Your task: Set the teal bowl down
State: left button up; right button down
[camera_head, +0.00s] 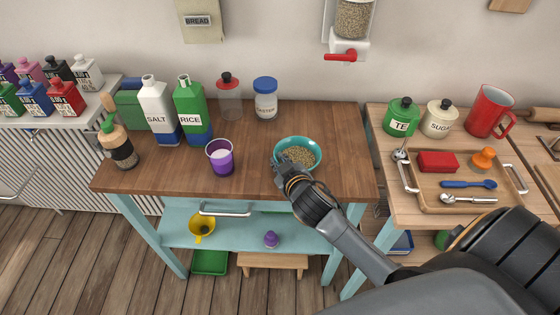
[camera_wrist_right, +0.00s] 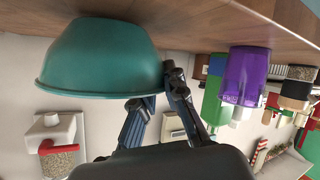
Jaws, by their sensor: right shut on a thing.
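The teal bowl (camera_head: 314,148) holds grain-like contents and is upright at the front right of the brown wooden table (camera_head: 340,118). My right gripper (camera_head: 283,170) is shut on the bowl's near-left rim. The right wrist view is upside down. There the bowl (camera_wrist_right: 100,60) has its base against or very close to the tabletop (camera_wrist_right: 215,18); I cannot tell whether it touches. The fingers of my right gripper (camera_wrist_right: 160,90) are at the bowl's rim and wall. My left gripper is not in view.
A purple cup (camera_head: 221,160) stands left of the bowl. A second table with a wooden tray (camera_head: 436,202) is to the right, past a gap. The table is bare right of the bowl.

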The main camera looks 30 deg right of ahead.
jog(key=shift+f, duration=0.25)
jog(key=c, duration=1.3)
grip_release()
jog(key=v, duration=1.2)
jog(key=shift+a, duration=0.1)
grip_shut()
jog(key=shift+f, duration=0.1)
